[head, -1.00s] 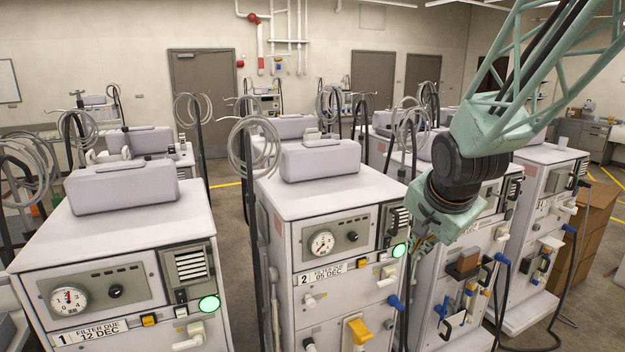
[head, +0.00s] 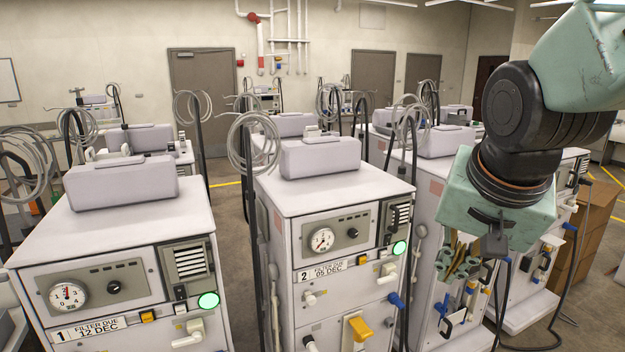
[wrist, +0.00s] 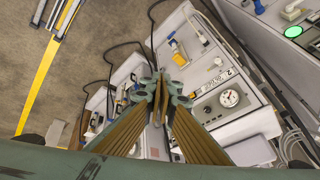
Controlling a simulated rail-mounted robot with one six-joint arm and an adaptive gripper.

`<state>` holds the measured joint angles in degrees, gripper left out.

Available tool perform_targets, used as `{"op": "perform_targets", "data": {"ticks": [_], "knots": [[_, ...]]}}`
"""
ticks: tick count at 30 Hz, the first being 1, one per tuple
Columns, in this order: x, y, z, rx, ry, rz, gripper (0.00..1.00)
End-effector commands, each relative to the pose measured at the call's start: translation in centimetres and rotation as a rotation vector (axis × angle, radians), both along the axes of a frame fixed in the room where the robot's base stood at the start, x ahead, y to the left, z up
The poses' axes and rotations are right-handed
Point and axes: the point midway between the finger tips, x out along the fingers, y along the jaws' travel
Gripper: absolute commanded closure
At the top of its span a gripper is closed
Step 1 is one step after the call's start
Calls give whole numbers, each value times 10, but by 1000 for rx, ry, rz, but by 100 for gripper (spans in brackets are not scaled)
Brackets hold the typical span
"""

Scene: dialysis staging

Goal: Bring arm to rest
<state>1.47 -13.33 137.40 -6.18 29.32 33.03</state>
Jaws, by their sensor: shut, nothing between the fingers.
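My gripper (head: 458,262) hangs at the right of the head view, pointing down, in front of the machines to the right of machine 2. Its fingers are together and hold nothing. In the wrist view my gripper (wrist: 160,88) shows shut, with its fingertips meeting at the middle over the machines. It appears apart from every machine, though its exact distance is hard to tell. My wrist hides much of the machine behind it.
Machine 1 (head: 110,245) and machine 2 (head: 330,205) stand at left and centre, each with a lit green lamp. Dark hoses hang at the right. Cardboard boxes (head: 590,225) stand at far right. Open floor with a yellow line (wrist: 50,70) shows in the wrist view.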

Motion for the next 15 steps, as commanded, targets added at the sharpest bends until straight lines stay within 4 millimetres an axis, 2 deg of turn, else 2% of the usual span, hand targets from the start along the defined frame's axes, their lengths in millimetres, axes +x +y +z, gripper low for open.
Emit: {"op": "perform_targets", "data": {"ticks": [15], "knots": [[-101,12,10,-78,66,215,100]]}}
